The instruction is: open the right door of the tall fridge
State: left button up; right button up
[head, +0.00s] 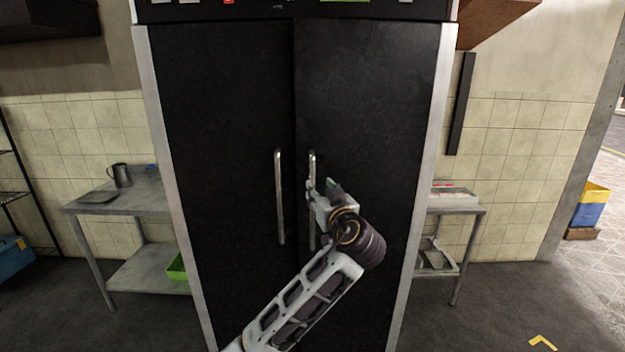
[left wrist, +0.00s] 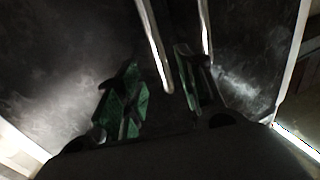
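The tall fridge has two black doors. The right door (head: 370,110) and the left door (head: 222,110) both look shut. The right door's handle (head: 312,165) is a vertical metal bar near the middle seam, and the left door's handle (head: 280,195) runs beside it. My left gripper (head: 324,188) is in front of the right handle's upper half and hides part of it. In the left wrist view its green-padded fingers (left wrist: 158,90) are apart, and two handle bars show. Whether a bar sits between the pads in depth is unclear. My right gripper is not seen.
A metal table (head: 145,203) with a jug (head: 121,175) and a flat tray (head: 97,197) stands left of the fridge. Another table (head: 470,210) stands close on the right. The floor (head: 480,310) at front right is mostly clear.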

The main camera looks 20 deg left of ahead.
aim_at(313, 181)
pick_arm(q)
jog(key=shift+p+x, duration=0.7)
jog(key=shift+x, duration=3.35)
jog(key=shift+c, duration=0.2)
grip_shut()
